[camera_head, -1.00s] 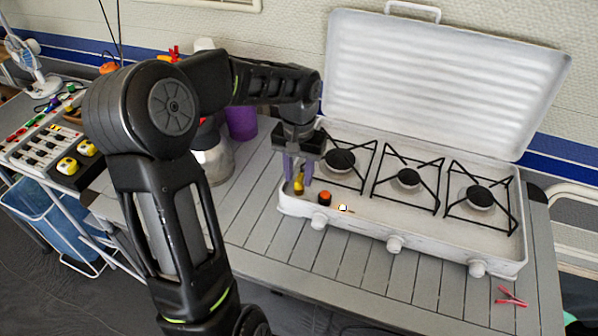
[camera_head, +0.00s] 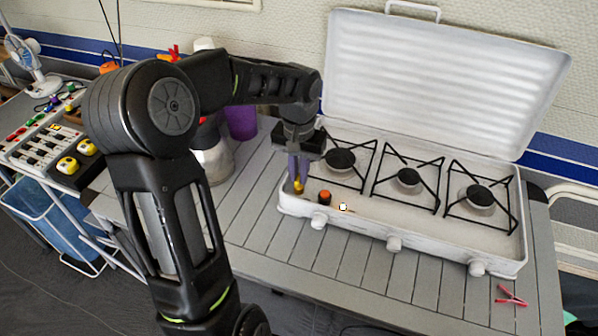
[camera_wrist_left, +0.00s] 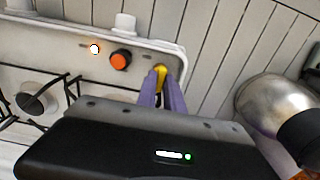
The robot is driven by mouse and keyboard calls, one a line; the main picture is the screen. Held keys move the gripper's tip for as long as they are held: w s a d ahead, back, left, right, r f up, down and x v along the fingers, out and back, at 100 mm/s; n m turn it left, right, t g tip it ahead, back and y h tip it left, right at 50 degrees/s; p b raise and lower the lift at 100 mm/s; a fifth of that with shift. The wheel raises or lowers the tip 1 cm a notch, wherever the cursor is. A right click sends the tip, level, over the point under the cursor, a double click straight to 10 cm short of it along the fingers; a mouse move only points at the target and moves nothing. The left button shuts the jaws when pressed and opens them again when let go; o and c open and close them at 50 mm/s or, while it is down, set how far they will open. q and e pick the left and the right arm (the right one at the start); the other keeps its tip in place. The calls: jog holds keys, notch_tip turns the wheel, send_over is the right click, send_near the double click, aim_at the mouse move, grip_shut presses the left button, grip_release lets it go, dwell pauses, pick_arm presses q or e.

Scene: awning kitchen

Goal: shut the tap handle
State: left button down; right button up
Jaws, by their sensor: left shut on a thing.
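The tap handle is a small yellow lever (camera_head: 298,187) at the left end of the white camping stove (camera_head: 360,226). In the left wrist view the yellow lever (camera_wrist_left: 161,72) shows between and just beyond the tips of the purple fingers. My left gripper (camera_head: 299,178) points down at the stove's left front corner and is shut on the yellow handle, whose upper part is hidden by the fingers. It also shows in the left wrist view (camera_wrist_left: 161,84). My right gripper is not in view.
An orange-topped knob (camera_head: 324,197) and a small lit white indicator (camera_head: 343,207) sit just right of the handle. Black pan supports (camera_head: 408,178) fill the stove top. A metal kettle (camera_wrist_left: 275,105) and purple cup (camera_head: 241,122) stand left of the stove.

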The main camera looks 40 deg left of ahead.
pick_arm(q)
jog(key=shift+m, duration=0.4)
jog(key=m, duration=0.3)
jog(key=shift+r, duration=0.1)
jog(key=m+p, duration=0.1)
jog(key=m, duration=0.8)
jog(key=shift+m, duration=0.3)
jog(key=m+p, duration=0.1)
jog(key=m, duration=0.3)
jog(key=shift+m, duration=0.3)
jog(key=c, duration=1.5)
grip_release()
jog(key=shift+o, duration=0.2)
